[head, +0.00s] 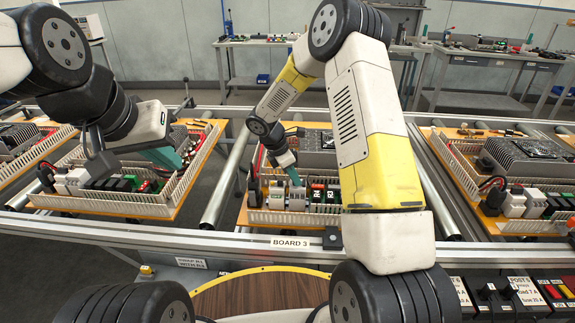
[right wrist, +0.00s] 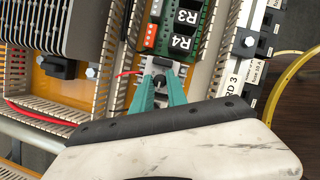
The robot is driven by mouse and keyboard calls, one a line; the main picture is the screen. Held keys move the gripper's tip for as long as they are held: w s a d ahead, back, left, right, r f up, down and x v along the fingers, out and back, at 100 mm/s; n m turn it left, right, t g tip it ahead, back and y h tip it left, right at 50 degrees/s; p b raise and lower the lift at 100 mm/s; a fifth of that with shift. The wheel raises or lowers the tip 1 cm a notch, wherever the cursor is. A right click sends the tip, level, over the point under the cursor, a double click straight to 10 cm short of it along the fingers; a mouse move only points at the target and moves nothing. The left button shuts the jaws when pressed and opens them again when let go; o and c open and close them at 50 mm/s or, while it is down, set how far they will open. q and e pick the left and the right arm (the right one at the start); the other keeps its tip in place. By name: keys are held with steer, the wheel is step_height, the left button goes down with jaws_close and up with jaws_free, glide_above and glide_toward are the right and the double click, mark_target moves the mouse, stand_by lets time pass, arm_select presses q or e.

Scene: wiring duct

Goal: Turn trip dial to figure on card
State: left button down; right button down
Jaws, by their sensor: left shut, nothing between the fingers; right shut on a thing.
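My right gripper (head: 295,178) reaches down onto the middle board, behind the label reading BOARD 3 (head: 290,243). In the right wrist view, its teal fingers (right wrist: 160,90) are shut on a small dark dial (right wrist: 161,83) on a light-coloured module (right wrist: 162,66). The dial's figures are too small or hidden to read. A white card (right wrist: 259,66) on the rail beside the board carries small print that seems to include "fuse 10 A". My left gripper (head: 165,158) is shut and empty above the left board, apart from the parts below it.
Beside the dial are green relay modules (right wrist: 184,28) marked R3 and R4, slotted duct walls (right wrist: 120,50) and a finned grey block (right wrist: 65,28). The left board (head: 150,208) and right board (head: 505,227) stand on the same conveyor. Cards and buttons line the front right.

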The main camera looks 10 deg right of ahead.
steer(key=shift+m, duration=0.3)
steer(key=m, duration=0.1)
steer(key=m+g, duration=0.1)
steer(key=m, duration=0.1)
steer(key=m+g, duration=0.1)
steer(key=m, duration=0.1)
steer(key=shift+w, duration=0.25)
steer(key=m+g, duration=0.1)
steer(key=m, duration=0.2)
steer(key=m+g+y, duration=0.1)
steer(key=m, duration=0.2)
steer(key=shift+w, duration=0.1)
steer(key=shift+d, duration=0.1)
stand_by(0.4)
steer(key=c, duration=1.3)
jaws_free()
steer(key=shift+v, duration=3.95)
